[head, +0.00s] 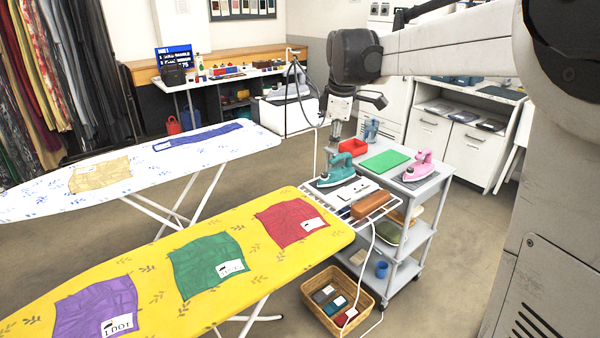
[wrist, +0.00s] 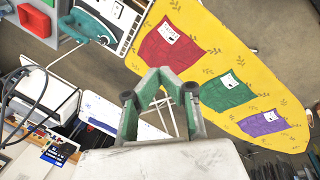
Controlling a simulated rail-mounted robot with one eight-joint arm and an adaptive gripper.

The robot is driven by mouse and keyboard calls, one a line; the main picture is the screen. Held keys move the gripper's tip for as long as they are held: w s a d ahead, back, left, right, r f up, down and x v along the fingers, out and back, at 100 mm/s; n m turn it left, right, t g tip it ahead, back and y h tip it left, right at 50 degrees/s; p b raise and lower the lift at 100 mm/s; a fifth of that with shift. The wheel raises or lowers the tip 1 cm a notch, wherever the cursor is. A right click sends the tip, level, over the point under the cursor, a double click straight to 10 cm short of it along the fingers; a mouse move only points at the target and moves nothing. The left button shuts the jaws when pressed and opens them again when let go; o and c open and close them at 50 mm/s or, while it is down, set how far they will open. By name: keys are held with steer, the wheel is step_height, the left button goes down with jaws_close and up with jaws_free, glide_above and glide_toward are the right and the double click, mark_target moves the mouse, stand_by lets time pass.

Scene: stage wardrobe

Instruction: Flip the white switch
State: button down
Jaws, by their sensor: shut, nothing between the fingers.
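No switch can be made out in the wrist view.
The grey cart (head: 428,187) holds a teal iron (head: 336,173), a pink iron (head: 419,166), a green mat (head: 385,161) and a red bin (head: 353,147). A yellow ironing board (head: 150,268) with cloth patches stands at the front left. A basket (head: 314,309) sits on the floor.

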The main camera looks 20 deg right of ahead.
steer(key=w+d+f+n+g, duration=0.2)
steer(key=w+d+f+n, duration=0.4)
steer(key=w, duration=0.5)
steer(key=n+g+b, duration=0.1)
steer(key=n, duration=0.2)
glide_above(345, 197)
step_height(345, 197, down, 10)
steer(key=shift+w+d+f+y, duration=0.1)
steer(key=shift+d+f+y, duration=0.05)
steer(key=shift+f+y, duration=0.15)
step_height(345, 197, down, 14)
steer(key=shift+b, duration=0.8)
